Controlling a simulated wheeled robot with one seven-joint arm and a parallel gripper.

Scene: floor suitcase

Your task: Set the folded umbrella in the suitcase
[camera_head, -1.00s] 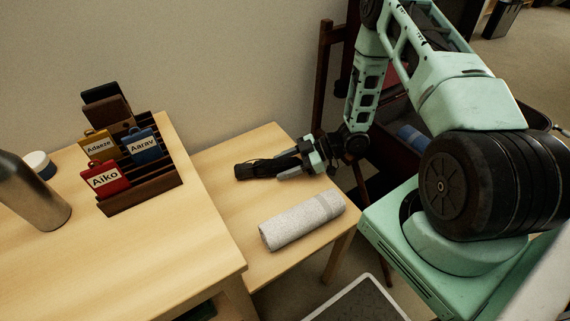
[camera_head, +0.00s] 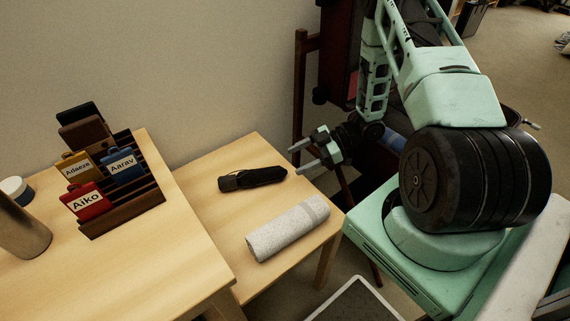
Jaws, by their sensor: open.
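The black folded umbrella (camera_head: 253,178) lies on the low wooden table, near its back edge. My gripper (camera_head: 296,159) is open and empty to the right of the umbrella, with its fingers pointing left and apart from it. The suitcase (camera_head: 342,62) is partly seen behind my arm as a dark red upright panel. Its inside is mostly hidden by my arm, with a bit of something blue (camera_head: 396,146) showing there.
A rolled grey towel (camera_head: 288,228) lies on the low table (camera_head: 208,186) in front of the umbrella. The higher table at left holds a wooden rack (camera_head: 128,208) with name-tagged cards and a metal bottle (camera_head: 22,232). A dark-framed panel (camera_head: 356,303) is on the floor in front.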

